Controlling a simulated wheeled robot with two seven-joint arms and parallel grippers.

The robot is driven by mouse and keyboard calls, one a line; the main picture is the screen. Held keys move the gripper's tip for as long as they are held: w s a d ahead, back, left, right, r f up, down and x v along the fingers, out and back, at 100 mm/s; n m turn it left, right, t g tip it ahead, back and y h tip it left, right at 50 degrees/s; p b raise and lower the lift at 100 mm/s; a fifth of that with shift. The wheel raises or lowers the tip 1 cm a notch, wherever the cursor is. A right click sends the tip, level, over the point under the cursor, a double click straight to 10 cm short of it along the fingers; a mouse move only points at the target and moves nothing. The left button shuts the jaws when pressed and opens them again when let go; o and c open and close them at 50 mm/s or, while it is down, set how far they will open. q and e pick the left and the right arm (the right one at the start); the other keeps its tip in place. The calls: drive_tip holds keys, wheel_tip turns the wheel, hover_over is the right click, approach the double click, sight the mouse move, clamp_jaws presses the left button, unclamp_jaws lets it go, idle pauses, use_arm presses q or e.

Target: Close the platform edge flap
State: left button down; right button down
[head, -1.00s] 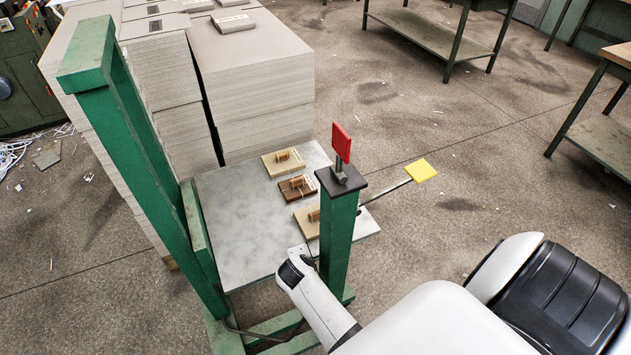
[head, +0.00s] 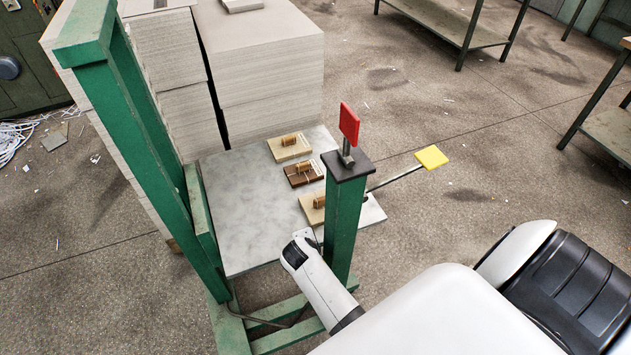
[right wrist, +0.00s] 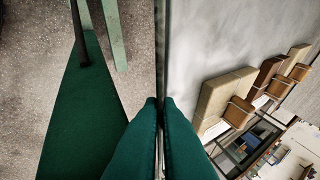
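A grey platform (head: 235,225) lies level between green uprights, with several small blocks on it. It also shows in the right wrist view (right wrist: 195,40), with its edge running up the middle. I cannot tell the edge flap apart from the platform plate. My right arm reaches the platform's near edge beside the short green post (head: 344,225); its fingertips are hard to see in the head view. In the right wrist view the dark green fingers of my right gripper (right wrist: 159,101) are together at the platform edge line, and nothing is clearly held. My left gripper is out of view.
A red plate (head: 349,123) stands on the post's top, and a rod with a yellow tab (head: 432,157) sticks out to the right. Tall greyboard stacks (head: 265,75) stand behind the platform. A tall green frame (head: 140,150) rises on the left. Open floor lies to the right.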

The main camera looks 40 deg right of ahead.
drive_tip(key=g+p, duration=0.1)
drive_tip(key=w+r+p, duration=0.1)
drive_tip(key=p, duration=0.1)
drive_tip(key=shift+d+g+y, duration=0.2)
drive_tip(key=shift+g+y, duration=0.1)
drive_tip(key=shift+g, duration=0.1)
drive_tip(key=shift+w+g+p, duration=0.2)
drive_tip(key=shift+g+p, duration=0.1)
drive_tip(key=shift+p, duration=0.15)
drive_tip(key=shift+w+d+n+g+p, duration=0.1)
drive_tip(key=shift+w+n+g+p, duration=0.25)
drive_tip(key=shift+g, duration=0.25)
drive_tip(key=shift+w+d+f+g+y, duration=0.15)
drive_tip(key=shift+w+g+y, duration=0.3)
drive_tip(key=shift+g, duration=0.45)
drive_tip(key=shift+n, duration=0.25)
drive_tip(key=c, duration=1.9)
unclamp_jaws()
drive_tip(key=shift+w, duration=0.1)
drive_tip(key=p+v, duration=0.2)
drive_tip(key=v, duration=1)
